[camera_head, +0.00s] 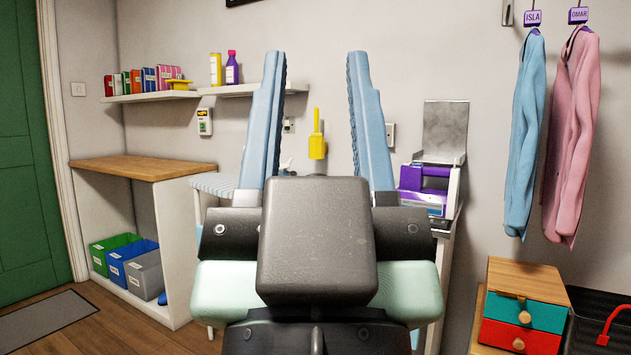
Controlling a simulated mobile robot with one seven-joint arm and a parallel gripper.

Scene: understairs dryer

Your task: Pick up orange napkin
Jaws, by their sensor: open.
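I see no orange napkin in this view. My gripper (316,58) fills the middle of the picture, with its two blue fingers pointing up and spread wide apart.
A wooden-topped cabinet (140,166) stands left, with green, blue and grey bins (145,277) below. A wall shelf (150,97) holds books and bottles. A drawer box (525,306) is at lower right, beside a black tray (600,305). Blue and pink garments (573,130) hang above.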

